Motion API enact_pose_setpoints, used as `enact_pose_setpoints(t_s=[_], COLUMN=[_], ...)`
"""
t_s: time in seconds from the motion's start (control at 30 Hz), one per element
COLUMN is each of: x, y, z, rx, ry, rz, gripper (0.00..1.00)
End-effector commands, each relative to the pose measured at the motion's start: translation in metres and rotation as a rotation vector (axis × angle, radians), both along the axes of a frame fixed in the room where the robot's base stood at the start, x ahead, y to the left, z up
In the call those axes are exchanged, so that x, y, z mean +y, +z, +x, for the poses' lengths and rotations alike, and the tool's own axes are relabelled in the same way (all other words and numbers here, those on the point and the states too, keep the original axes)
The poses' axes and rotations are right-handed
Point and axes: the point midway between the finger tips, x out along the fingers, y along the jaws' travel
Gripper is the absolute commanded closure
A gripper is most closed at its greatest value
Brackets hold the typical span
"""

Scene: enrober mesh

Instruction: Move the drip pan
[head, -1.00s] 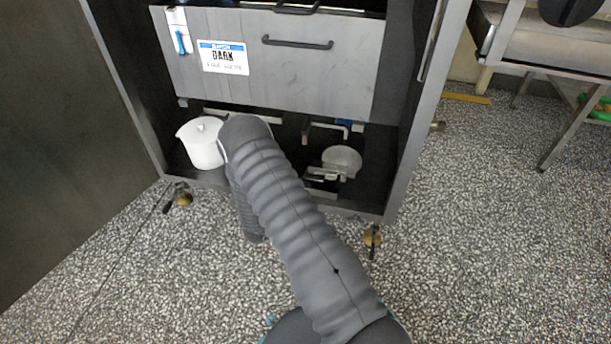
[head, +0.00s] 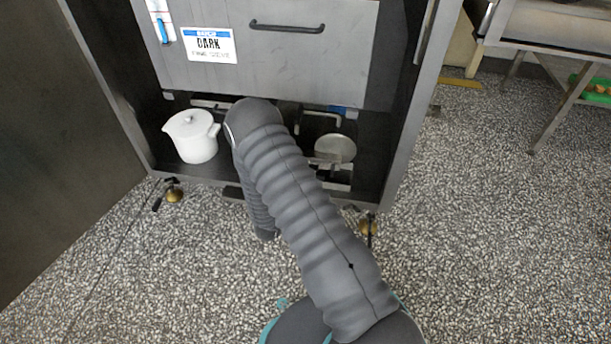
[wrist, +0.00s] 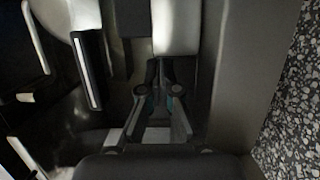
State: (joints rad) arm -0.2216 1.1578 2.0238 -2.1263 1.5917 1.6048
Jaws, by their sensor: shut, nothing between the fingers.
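I cannot make out the drip pan with certainty. A pale, flat-sided piece (wrist: 176,26) lies just beyond my fingertips in the wrist view; it may be part of the pan. My gripper (wrist: 158,62) is shut and empty, low in the cabinet beside its front edge. Whether the fingertips touch the pale piece is unclear. A round metal disc (head: 335,148) and a small pale plate (head: 336,186) show in the lower bay, right of my arm.
A white lidded pot (head: 192,136) stands at the left of the lower bay. A grey panel labelled DARK (head: 285,65) with a dark handle hangs above. The cabinet's front edge (wrist: 235,60) runs close beside my gripper. Speckled floor (head: 480,230) is clear at right.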

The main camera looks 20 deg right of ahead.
Motion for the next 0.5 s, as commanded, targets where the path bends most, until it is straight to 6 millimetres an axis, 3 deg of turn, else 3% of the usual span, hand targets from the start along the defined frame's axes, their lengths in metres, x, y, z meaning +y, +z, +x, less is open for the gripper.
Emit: enact_pose_setpoints(t_s=[0.17, 0.5], x=[0.029, 0.073], y=[-0.002, 0.000], z=[0.013, -0.039], rx=[-0.003, 0.002], ry=[0.005, -0.002], rz=[0.001, -0.001], gripper=[1.00, 1.00])
